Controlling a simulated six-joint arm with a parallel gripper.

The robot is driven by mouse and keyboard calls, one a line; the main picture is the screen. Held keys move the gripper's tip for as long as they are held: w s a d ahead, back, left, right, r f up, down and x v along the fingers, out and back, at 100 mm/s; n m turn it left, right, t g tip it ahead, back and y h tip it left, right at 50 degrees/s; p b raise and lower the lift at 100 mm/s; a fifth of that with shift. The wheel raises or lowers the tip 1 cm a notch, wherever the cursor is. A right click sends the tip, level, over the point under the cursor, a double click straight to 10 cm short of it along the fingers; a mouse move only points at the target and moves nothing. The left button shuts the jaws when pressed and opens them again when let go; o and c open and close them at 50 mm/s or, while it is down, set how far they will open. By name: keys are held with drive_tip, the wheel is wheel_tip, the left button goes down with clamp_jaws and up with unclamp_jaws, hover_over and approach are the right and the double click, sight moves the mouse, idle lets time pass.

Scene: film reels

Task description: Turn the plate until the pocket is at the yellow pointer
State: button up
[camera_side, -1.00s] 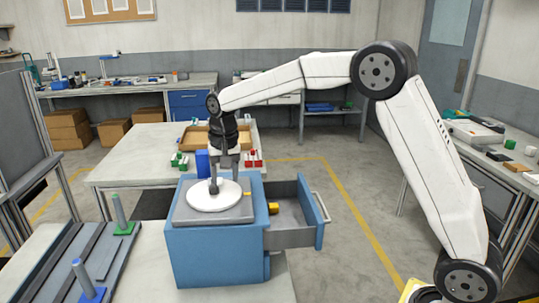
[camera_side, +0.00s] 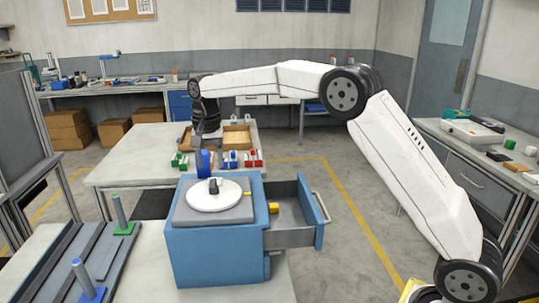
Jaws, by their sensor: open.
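The white round plate (camera_side: 214,197) lies on the grey top of a blue box (camera_side: 215,250). A dark knob (camera_side: 213,186) stands up near its middle. I cannot make out the pocket on the plate. A small yellow mark (camera_side: 246,194) at the plate's right side may be the yellow pointer. My gripper (camera_side: 206,141) is open, up and behind the plate, over the far table and apart from the plate. Its fingers are small and dark here, just above an upright blue piece (camera_side: 204,162); I cannot tell whether they touch it.
Red (camera_side: 253,158) and green (camera_side: 180,159) pieces and a wooden tray (camera_side: 237,138) are on the far table. Posts stand on the rails at left.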

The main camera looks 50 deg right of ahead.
sight(213, 186)
drive_tip(key=shift+f, duration=3.45)
clamp_jaws()
